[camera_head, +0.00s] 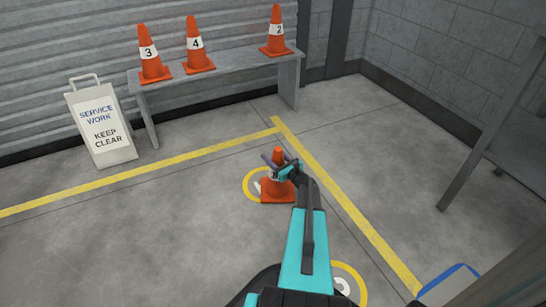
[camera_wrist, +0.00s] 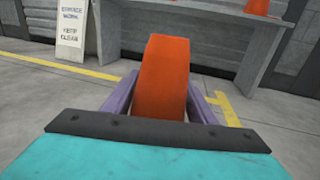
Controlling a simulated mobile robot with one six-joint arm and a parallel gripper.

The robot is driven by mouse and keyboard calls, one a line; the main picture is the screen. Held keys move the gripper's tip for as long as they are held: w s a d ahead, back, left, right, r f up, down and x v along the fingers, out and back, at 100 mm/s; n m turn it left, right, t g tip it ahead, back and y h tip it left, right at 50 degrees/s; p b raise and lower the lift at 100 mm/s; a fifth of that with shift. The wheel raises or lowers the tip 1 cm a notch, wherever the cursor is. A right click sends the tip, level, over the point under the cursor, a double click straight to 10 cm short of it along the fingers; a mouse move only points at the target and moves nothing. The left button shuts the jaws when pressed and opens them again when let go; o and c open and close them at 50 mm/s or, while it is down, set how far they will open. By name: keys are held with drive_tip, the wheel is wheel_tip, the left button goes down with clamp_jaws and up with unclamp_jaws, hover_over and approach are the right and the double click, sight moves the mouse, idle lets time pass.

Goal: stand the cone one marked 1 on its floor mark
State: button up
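An orange cone (camera_head: 278,188) is at the yellow circle floor mark (camera_head: 249,184) near the yellow line corner. Its label is mostly covered by my gripper, so I cannot read its number. My gripper (camera_head: 277,163) is at the upper part of the cone. In the wrist view the cone (camera_wrist: 163,80) stands between the two purple fingers (camera_wrist: 163,98), which lie close along both sides. The cone looks upright, with its base at floor level over the right part of the circle; whether it touches the floor is hard to tell. The mark's numeral is mostly hidden.
Cones marked 3 (camera_head: 151,60), 4 (camera_head: 196,50) and 2 (camera_head: 276,35) stand on a grey bench (camera_head: 220,69). A white sign (camera_head: 103,128) stands left. Another circle mark (camera_head: 359,280) is near my arm. A grey table (camera_head: 520,150) is at right. Open floor lies left.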

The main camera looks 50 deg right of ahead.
sight(282, 163)
drive_tip(key=shift+o, duration=1.1)
drive_tip(key=shift+r, duration=0.15)
drive_tip(key=shift+s, duration=0.15)
drive_tip(key=s+p, duration=0.1)
drive_tip(key=s, duration=0.2)
drive_tip(key=s+a+p, duration=0.1)
drive_tip(key=s, duration=0.3)
drive_tip(key=s+a+p, duration=0.1)
drive_tip(key=s, duration=0.3)
drive_tip(key=shift+s, duration=0.25)
drive_tip(key=shift+s, duration=0.1)
